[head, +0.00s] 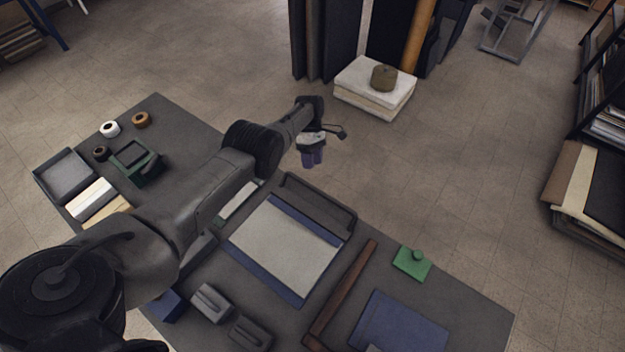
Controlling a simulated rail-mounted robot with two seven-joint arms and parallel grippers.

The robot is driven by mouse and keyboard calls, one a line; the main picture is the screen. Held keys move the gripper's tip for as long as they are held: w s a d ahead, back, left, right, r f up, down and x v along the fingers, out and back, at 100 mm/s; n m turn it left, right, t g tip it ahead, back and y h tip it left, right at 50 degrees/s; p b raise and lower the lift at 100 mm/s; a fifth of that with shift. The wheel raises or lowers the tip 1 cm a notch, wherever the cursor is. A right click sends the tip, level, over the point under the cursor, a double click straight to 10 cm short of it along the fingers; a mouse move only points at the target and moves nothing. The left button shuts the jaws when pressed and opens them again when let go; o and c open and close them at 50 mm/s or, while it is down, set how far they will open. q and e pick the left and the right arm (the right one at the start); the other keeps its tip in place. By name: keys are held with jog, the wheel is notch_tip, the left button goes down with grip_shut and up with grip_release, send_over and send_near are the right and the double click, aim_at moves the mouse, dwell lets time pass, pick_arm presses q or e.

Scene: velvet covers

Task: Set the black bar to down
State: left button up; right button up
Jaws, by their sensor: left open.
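The black bar (318,203) is a dark frame along the far edge of a board with a pale grey sheet (283,245) and blue bands. The bar looks raised along that edge, but its exact tilt is hard to tell. My left gripper (312,159) hangs above and just beyond the bar, apart from it. Its fingers point down, and it is open with nothing seen between them. My left arm crosses the left half of the view and hides part of the table. My right gripper is not in view.
Two grey blocks (211,303) lie in front. A tray (66,175) and spools (141,119) are at left.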

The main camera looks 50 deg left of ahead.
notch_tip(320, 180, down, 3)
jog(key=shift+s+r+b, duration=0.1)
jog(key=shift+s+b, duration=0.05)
jog(key=shift+b, duration=1)
pick_arm(q)
jog(key=v, duration=0.5)
jog(key=shift+s+a, duration=0.1)
jog(key=shift+s, duration=0.3)
jog(key=shift+r, duration=0.1)
